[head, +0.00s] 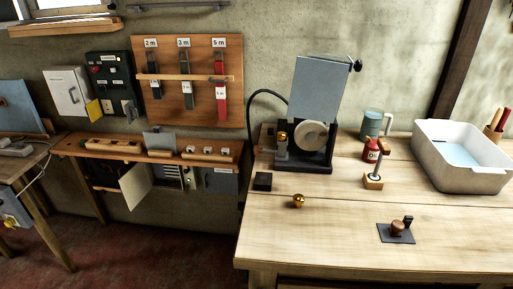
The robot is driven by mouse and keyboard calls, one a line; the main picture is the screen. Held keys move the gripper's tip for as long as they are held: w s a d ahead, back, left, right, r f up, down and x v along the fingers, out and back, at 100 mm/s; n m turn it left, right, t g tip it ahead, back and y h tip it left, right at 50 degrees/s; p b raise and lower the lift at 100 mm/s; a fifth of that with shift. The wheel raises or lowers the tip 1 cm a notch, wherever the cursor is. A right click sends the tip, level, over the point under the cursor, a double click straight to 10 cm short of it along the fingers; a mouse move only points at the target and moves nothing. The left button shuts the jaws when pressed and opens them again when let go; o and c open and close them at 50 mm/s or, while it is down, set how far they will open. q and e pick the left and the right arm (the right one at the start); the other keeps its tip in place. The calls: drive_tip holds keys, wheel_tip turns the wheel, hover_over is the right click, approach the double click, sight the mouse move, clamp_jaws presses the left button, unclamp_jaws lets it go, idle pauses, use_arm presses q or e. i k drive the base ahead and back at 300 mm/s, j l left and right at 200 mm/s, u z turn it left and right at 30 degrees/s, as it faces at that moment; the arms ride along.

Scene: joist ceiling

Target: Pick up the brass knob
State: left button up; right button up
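A small brass knob (298,201) stands on the front left part of the wooden workbench (320,235), apart from the other objects. A second brass-coloured ball (282,137) shows on top of a grey post beside the machine with the pale wheel. Neither of my grippers is in view.
The wheel machine (313,137) with its raised grey panel stands behind the knob, with a black block (263,181) to the left. A dark plate with a brown knob (396,231), a wooden stand (374,182), a red bottle (371,149) and a white basin (459,158) are to the right.

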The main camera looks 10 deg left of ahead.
sight(281, 136)
drive_tip(key=j+z, duration=0.15)
drive_tip(key=j, duration=0.4)
drive_tip(key=k+j+z, duration=0.15)
drive_tip(key=j, duration=0.35)
drive_tip(key=j+z, duration=0.1)
drive_tip(key=j, duration=0.45)
